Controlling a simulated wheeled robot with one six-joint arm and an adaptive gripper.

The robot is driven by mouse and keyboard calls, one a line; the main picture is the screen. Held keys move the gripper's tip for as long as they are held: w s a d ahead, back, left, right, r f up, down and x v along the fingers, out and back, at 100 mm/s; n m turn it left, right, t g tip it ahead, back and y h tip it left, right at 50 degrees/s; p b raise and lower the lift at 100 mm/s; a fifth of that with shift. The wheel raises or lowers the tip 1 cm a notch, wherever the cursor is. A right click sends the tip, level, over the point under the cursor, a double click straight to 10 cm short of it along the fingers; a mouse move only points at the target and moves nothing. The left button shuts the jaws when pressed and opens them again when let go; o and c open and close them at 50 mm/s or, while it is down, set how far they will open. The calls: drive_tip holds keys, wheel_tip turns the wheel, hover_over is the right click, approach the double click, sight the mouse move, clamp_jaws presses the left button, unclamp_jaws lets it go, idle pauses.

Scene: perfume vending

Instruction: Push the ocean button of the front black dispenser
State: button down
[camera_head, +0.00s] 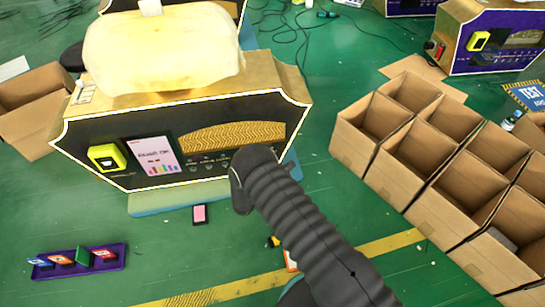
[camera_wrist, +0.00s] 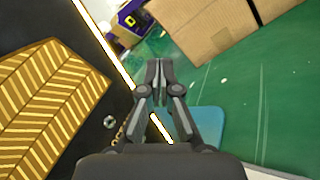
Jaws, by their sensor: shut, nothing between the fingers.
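The front black dispenser (camera_head: 120,150) has a gold-edged black face with a row of small round buttons (camera_head: 208,166) below a gold herringbone panel (camera_head: 230,137). Their labels are too small to read, so I cannot tell which is ocean. My arm hides the right end of the row in the head view. In the wrist view, my gripper (camera_wrist: 160,68) is shut and empty, its tips beyond the face's gold-white edge as seen there. One round button (camera_wrist: 109,122) shows left of the fingers, apart from them. My gripper's fingertips are hidden in the head view.
Open cardboard boxes (camera_head: 408,140) stand on the right. A purple tray of cards (camera_head: 80,260) lies at lower left, and a pink card (camera_head: 199,214) lies before the dispenser. Another dispenser (camera_head: 495,40) stands at the back right.

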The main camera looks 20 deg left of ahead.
drive_tip(key=s+a+f+n+y, duration=0.1)
drive_tip(key=f, duration=0.1)
drive_tip(key=s+a+f+n+t+y, duration=0.1)
drive_tip(key=s+f, duration=0.1)
drive_tip(key=f, duration=0.1)
drive_tip(key=s+a+f+n+t+y, duration=0.1)
drive_tip(key=f+y, duration=0.1)
drive_tip(key=shift+s+a+f+n, duration=0.15)
drive_tip(key=shift+s+a+n, duration=0.05)
drive_tip(key=shift+n, duration=0.1)
drive_tip(key=shift+w, duration=0.15)
drive_tip(key=w+a+b, duration=0.4)
drive_tip(key=w, duration=0.3)
drive_tip(key=shift+w+a+b, duration=0.15)
drive_tip(key=shift+w+b, duration=0.1)
drive_tip(key=shift+b, duration=0.15)
drive_tip(key=shift+w+a+b, duration=0.1)
drive_tip(key=shift+w+b, duration=0.05)
drive_tip(key=shift+b, duration=0.3)
idle(0.7)
